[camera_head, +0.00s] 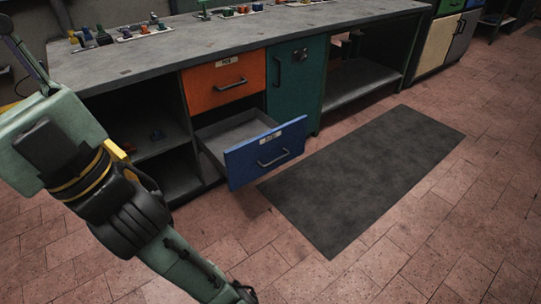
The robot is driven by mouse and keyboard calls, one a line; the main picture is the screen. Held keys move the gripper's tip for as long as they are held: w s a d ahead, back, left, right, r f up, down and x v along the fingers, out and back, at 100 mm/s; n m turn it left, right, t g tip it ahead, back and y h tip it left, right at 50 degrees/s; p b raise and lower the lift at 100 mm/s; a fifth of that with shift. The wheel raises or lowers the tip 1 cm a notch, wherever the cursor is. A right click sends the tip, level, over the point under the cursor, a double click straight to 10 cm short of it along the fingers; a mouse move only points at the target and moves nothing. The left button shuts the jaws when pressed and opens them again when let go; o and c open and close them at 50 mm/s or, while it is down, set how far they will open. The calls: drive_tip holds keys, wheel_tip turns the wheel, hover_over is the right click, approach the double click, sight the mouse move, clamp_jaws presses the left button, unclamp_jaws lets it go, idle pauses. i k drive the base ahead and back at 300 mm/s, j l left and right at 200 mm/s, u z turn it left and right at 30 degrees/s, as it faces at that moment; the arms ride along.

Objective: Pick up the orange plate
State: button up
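I cannot make out an orange plate in the head view. The only large orange surface is the closed orange drawer front (223,80) under the workbench, with a label and a dark handle. Below it, a drawer with a blue front (265,153) is pulled open. The visible part of its grey floor looks empty. My green and black arm crosses the left side and runs down to the bottom edge. My gripper cannot be made out in this view.
The grey workbench (185,46) carries several small coloured parts on trays along its back. A teal cabinet door (295,85) is closed. Open shelves lie on both sides. A dark mat (365,178) lies on the clear tiled floor in front. The open drawer juts into this space.

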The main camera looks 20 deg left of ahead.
sight(127, 148)
drive_tip(key=i+l+u, duration=0.1)
drive_tip(key=i+l, duration=0.15)
drive_tip(key=l, duration=0.15)
drive_tip(key=i+l+u, duration=0.1)
drive_tip(key=i+l, duration=0.15)
drive_tip(key=l, duration=0.15)
drive_tip(key=u, duration=1.7)
drive_tip(key=i+l+u, duration=0.1)
drive_tip(key=l, duration=0.2)
drive_tip(key=i+l+u, duration=0.15)
drive_tip(key=l, duration=0.2)
drive_tip(key=i+l+u, duration=0.1)
drive_tip(key=l, duration=0.25)
drive_tip(key=i+l+u, duration=0.1)
drive_tip(key=l, duration=0.25)
drive_tip(key=i+l+u, duration=0.15)
drive_tip(key=l, duration=0.25)
drive_tip(key=i, duration=0.55)
